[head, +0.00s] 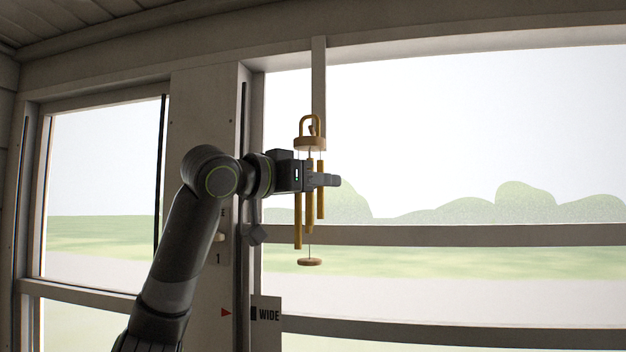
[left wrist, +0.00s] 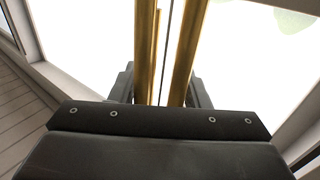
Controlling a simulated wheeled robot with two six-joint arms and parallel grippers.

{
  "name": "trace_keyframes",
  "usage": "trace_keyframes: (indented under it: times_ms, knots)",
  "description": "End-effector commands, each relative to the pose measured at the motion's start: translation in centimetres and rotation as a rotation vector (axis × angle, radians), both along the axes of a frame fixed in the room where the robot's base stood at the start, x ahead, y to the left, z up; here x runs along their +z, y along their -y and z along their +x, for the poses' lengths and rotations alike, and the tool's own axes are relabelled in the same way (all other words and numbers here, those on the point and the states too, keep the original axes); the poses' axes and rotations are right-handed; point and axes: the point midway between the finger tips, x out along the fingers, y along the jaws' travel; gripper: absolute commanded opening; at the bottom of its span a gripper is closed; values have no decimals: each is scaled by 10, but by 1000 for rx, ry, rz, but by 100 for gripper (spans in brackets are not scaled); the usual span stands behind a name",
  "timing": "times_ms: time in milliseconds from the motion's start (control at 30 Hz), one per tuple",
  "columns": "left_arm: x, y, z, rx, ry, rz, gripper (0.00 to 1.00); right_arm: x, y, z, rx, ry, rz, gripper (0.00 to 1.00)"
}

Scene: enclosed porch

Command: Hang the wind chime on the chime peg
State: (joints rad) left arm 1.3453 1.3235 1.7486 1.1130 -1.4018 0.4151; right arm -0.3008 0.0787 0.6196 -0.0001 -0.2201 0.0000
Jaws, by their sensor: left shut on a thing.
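The wind chime (head: 310,144) hangs upright, with a gold loop on top, a wooden disc, brass tubes and a small wooden disc at the bottom. My left gripper (head: 323,180) is shut on the chime around its tubes, below the upper disc. In the left wrist view, brass tubes (left wrist: 187,50) stand between the two dark fingers (left wrist: 162,92). A narrow hanging post (head: 319,75) comes down behind the loop. A small greyish thing shows through the loop, perhaps the chime peg; I cannot tell whether the loop is around it. My right gripper is not in view.
Large windows fill the back wall, with a horizontal rail (head: 450,235) right of the chime. A wide post (head: 200,110) stands behind my left arm. The space right of the chime looks clear.

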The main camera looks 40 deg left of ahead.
Motion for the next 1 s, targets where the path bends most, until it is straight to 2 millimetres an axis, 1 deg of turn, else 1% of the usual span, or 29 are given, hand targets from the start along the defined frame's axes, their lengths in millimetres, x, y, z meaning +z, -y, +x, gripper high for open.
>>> trace_keyframes:
  times_ms: [500, 600, 1000]
  knots:
    - [-2, -15, 28, 0, -1, -1, 17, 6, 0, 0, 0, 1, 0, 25]
    - [-6, -17, 31, 0, -1, 0, 17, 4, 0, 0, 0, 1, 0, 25]
    - [-12, -21, 38, 0, 1, 0, 17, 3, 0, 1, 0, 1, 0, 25]
